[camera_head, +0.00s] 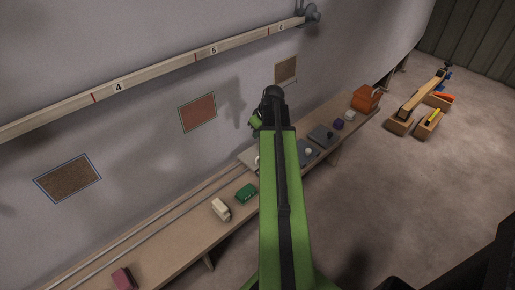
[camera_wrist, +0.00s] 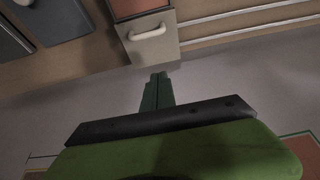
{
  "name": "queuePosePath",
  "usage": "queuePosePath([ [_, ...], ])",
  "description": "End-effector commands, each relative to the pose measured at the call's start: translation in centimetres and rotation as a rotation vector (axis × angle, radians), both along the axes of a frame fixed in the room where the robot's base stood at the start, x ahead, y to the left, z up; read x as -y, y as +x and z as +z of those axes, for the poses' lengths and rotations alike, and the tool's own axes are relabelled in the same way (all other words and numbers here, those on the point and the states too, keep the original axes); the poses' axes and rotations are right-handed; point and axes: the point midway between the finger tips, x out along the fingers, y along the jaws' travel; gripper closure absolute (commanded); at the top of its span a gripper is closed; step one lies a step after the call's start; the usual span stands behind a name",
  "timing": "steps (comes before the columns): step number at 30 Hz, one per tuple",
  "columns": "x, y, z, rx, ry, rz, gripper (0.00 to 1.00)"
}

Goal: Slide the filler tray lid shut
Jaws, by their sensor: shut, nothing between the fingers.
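The filler tray lid (camera_wrist: 135,51) is a pale panel with a white bar handle (camera_wrist: 152,33), near the top middle of the wrist view. A reddish area (camera_wrist: 140,7) shows beyond the lid at the top edge, perhaps the tray's open part; the rest is cut off. In the head view a pale tray corner (camera_head: 248,157) shows on the bench, mostly hidden behind my arm. My gripper (camera_wrist: 158,77) is shut and empty, its green fingers pointing toward the lid. In the picture its tips lie just below the lid's near edge, apart from the handle.
The long bench (camera_head: 180,245) runs along the wall with two rails. Green (camera_head: 246,192), cream (camera_head: 220,208) and pink (camera_head: 123,278) blocks stand left of my arm. Grey trays (camera_head: 322,136) and an orange box (camera_head: 366,98) stand right.

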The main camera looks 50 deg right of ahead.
Motion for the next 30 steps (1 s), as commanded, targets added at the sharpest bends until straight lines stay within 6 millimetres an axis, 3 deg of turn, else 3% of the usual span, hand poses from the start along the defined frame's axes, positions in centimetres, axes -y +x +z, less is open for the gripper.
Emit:
queuePosePath([
  [5,0.0,0.6,-2.2,-0.001,0.001,0.001,1.0],
  [17,0.3,3.5,-10.3,-0.001,0.001,0.0,1.0],
  [23,-0.1,-0.1,-10.0,-0.002,0.001,-0.003,1.0],
  [30,0.0,-0.6,-10.0,-0.002,0.001,-0.002,1.0],
])
